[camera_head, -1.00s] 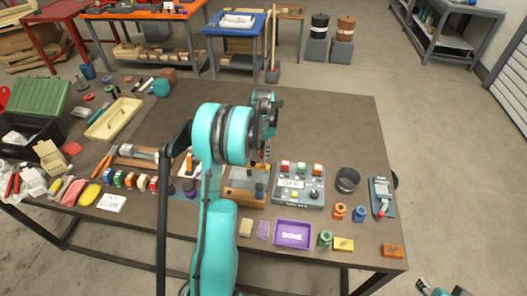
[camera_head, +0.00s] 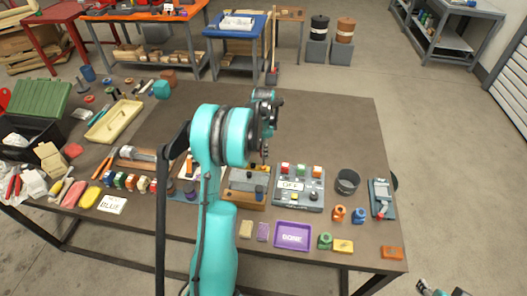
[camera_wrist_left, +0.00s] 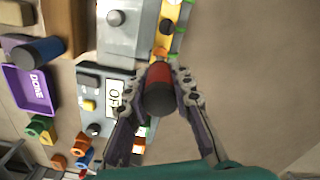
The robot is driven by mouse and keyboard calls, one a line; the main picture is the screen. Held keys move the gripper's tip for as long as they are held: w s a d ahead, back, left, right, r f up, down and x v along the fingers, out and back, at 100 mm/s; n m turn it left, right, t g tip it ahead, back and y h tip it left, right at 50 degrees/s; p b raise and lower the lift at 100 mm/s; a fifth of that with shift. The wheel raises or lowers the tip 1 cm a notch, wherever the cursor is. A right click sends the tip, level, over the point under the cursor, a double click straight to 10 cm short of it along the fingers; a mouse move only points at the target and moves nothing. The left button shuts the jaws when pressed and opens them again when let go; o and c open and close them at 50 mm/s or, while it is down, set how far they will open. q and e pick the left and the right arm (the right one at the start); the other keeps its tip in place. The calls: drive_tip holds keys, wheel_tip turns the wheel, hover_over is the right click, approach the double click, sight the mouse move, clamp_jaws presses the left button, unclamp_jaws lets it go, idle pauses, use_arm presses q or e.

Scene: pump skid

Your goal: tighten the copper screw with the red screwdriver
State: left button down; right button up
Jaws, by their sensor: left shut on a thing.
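The red screwdriver (camera_wrist_left: 159,78) is held between the two fingers of my left gripper (camera_wrist_left: 160,88) in the left wrist view. Its dark butt end faces the camera, and its tip is hidden behind the handle. In the head view my left gripper (camera_head: 266,133) hangs over the back of the wood-and-grey block fixture (camera_head: 243,202), partly hidden by my arm. I cannot pick out the copper screw with certainty. Small orange and yellow parts (camera_wrist_left: 178,44) show just beyond the screwdriver in the wrist view. Only part of my right gripper (camera_head: 437,289) shows at the bottom right edge.
A grey control box (camera_head: 312,199) with coloured buttons and an OFF display stands right of the fixture. A purple DONE tray (camera_head: 293,248), a dark cup (camera_head: 347,181) and small coloured parts lie nearby. A cream tray (camera_head: 114,121) is at left. The table's back right is clear.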

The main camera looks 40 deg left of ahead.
use_arm(q)
drive_tip(key=shift+r+p, duration=1)
drive_tip(key=shift+r, duration=0.75)
drive_tip(key=shift+s+f, duration=0.1)
